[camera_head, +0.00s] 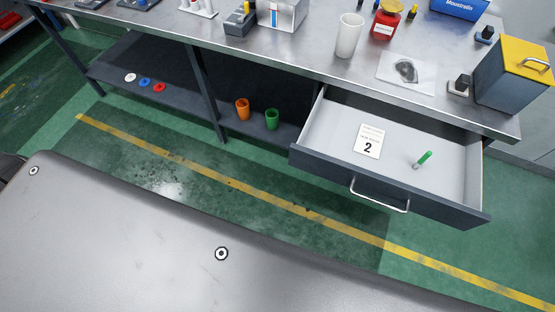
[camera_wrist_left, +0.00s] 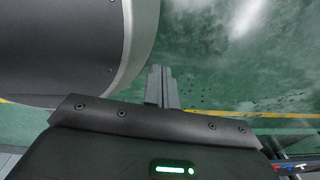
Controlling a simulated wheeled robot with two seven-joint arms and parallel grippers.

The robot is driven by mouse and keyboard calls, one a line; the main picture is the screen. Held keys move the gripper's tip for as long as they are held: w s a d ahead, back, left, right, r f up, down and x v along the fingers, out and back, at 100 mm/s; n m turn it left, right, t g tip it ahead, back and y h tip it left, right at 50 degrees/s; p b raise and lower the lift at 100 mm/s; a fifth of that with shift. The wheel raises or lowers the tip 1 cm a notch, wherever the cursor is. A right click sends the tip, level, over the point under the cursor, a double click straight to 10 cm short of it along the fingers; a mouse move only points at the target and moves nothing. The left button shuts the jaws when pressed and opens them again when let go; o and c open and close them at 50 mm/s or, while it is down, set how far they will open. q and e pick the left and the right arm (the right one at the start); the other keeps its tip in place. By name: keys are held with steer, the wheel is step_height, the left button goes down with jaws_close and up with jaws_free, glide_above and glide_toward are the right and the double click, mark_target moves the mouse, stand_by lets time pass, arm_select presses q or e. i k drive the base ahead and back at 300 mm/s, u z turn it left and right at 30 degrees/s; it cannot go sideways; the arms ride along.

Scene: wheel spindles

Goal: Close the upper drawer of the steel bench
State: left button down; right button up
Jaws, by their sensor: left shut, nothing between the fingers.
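The drawer (camera_head: 455,180) of the steel bench (camera_head: 290,50) is pulled well out at the right of the head view. It has a dark front panel and a silver bar handle (camera_head: 380,197). Inside lie a white card (camera_head: 368,141) marked 2 and a small green-handled item (camera_head: 424,158). My left gripper (camera_wrist_left: 160,72) shows in the left wrist view with its two fingers together and empty, above the green floor. Neither gripper shows in the head view, and the drawer is not seen in the wrist view.
On the bench top stand a white cup (camera_head: 348,36), a red jar (camera_head: 386,22) and a yellow-lidded box (camera_head: 513,75). Orange (camera_head: 242,110) and green (camera_head: 272,120) cups stand on the lower shelf. Floor with a yellow line (camera_head: 250,189) lies open before the bench.

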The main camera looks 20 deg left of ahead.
mark_target(446, 189)
steer(key=u, duration=1.05)
steer(key=k, duration=0.8)
steer(key=z, duration=1.85)
